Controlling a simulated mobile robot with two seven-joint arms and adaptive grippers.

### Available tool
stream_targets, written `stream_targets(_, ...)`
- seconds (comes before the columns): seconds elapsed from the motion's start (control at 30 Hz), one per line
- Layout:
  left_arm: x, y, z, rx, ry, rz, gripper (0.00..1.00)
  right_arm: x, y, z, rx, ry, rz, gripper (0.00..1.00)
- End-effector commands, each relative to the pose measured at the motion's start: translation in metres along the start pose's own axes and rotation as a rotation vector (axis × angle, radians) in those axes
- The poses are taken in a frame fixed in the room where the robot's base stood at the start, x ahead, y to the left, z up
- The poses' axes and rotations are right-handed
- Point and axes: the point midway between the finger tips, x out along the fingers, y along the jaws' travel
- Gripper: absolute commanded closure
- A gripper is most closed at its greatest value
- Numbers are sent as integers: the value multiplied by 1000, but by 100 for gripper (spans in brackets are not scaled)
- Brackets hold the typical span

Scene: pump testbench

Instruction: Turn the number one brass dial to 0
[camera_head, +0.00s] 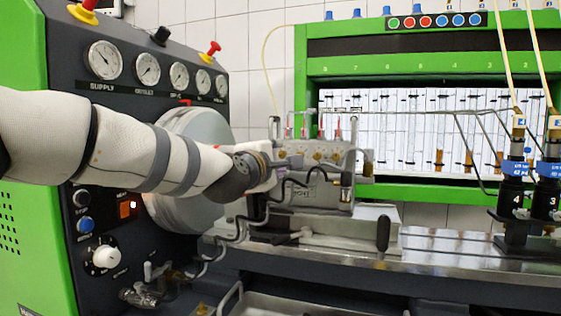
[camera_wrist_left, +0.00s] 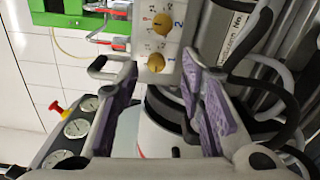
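The number one brass dial (camera_wrist_left: 156,62) is a small round brass knob on the pump's pale face, with a "1" printed beside it in the left wrist view. A second brass dial (camera_wrist_left: 161,23), marked "2", sits just above it there. My left gripper (camera_wrist_left: 157,68) is open, with a purple-padded finger on either side of the number one dial in the picture. I see no contact with the dial, and its exact setting is too small to read. In the head view my left gripper (camera_head: 268,165) is at the left end of the pump (camera_head: 315,185), partly covering that end.
The green testbench console (camera_head: 60,240) with gauges, knobs and a large grey disc (camera_head: 195,125) stands at left. Black hoses (camera_wrist_left: 270,80) run close to the right finger. Black injectors (camera_head: 514,200) stand at right. A metal bench rail (camera_head: 455,262) runs below the pump.

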Motion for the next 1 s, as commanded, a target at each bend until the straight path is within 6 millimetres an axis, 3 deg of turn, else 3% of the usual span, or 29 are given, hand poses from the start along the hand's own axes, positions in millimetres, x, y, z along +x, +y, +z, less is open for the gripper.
stream_targets(0.2, 22, 0, 0, 1, 0, 0, 64, 6, 0, 4, 0, -18, 1, 60)
stream_targets(0.5, 23, 3, 1, 1, 0, 3, 64, 6, 0, 4, 0, -17, 1, 60)
stream_targets(0.67, 23, 3, 0, 1, 0, 4, 100, 6, 0, 3, 0, -17, 1, 60)
stream_targets(1.0, 23, 4, 0, 21, 0, 4, 100, 5, 0, 3, 0, -14, 1, 60)
